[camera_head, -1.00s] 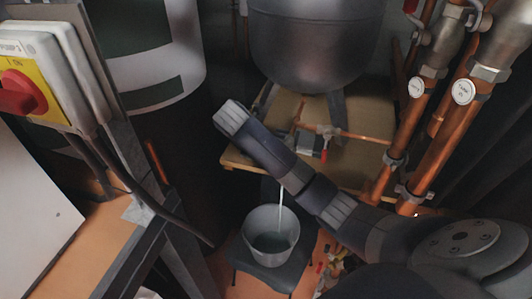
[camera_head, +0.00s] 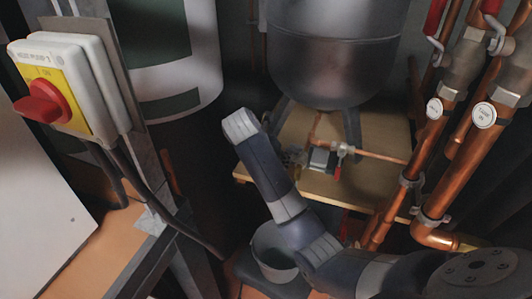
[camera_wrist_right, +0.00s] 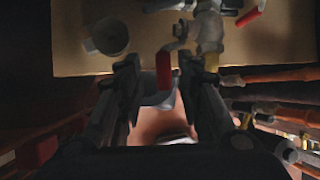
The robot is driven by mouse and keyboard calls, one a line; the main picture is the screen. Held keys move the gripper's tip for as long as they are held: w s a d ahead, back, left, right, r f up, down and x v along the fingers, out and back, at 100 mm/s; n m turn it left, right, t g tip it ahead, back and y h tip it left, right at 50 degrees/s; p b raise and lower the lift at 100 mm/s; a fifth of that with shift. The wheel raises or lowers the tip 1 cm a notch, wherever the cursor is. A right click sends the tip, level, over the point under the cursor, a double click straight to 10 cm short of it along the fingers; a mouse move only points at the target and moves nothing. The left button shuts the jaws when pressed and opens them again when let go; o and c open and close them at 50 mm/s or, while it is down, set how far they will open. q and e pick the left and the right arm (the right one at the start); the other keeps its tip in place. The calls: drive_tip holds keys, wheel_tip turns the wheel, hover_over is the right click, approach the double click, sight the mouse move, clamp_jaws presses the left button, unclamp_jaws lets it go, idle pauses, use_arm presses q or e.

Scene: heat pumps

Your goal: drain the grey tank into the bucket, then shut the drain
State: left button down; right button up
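The grey tank (camera_head: 335,60) stands on legs on a wooden platform (camera_head: 375,185), with a copper pipe and fittings under it. The grey bucket (camera_head: 270,245) sits low in front of the platform, with liquid in it and partly hidden by my right arm. My right gripper (camera_wrist_right: 161,72) is open in the right wrist view, one finger either side of a red valve lever (camera_wrist_right: 163,70). I cannot tell whether the fingers touch the lever. My right arm hides the space above the bucket in the head view, so no stream shows there. My left gripper is not in view.
A second red handle (camera_wrist_right: 249,17) sits beside the pipe fittings. Copper pipes with white tags (camera_head: 483,115) stand at the right. A yellow box with a red switch (camera_head: 45,102) is at the left, above a wooden surface (camera_head: 75,250). A white-and-green cylinder (camera_head: 165,50) stands behind it.

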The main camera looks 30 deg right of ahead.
drive_tip(key=v, duration=0.9)
drive_tip(key=shift+s, duration=0.15)
drive_tip(key=shift+d, duration=0.1)
drive_tip(key=a+f+m+t+y+b, duration=0.1)
drive_tip(key=a+f+m+b, duration=0.15)
drive_tip(key=f, duration=1.55)
drive_tip(key=a+f+m+b, duration=0.1)
drive_tip(key=f+m+b, duration=0.25)
drive_tip(key=f, duration=1.35)
drive_tip(key=s+a+f+m+y+b, duration=0.15)
drive_tip(key=s+f, duration=0.35)
drive_tip(key=f, duration=0.7)
drive_tip(key=s+a+f+m+g+y+b, duration=0.15)
drive_tip(key=s+f+m+b, duration=0.4)
drive_tip(key=s+f, duration=1.25)
drive_tip(key=s+f+m+y, duration=0.1)
drive_tip(key=s+f+m, duration=0.4)
drive_tip(key=s, duration=0.7)
drive_tip(key=s+d+f+m+y+b, duration=0.1)
drive_tip(key=s+f+m, duration=0.5)
drive_tip(key=s, duration=0.6)
drive_tip(key=shift+s+d+f+g, duration=0.2)
drive_tip(key=shift+d+f+g, duration=0.2)
drive_tip(key=shift+f, duration=0.25)
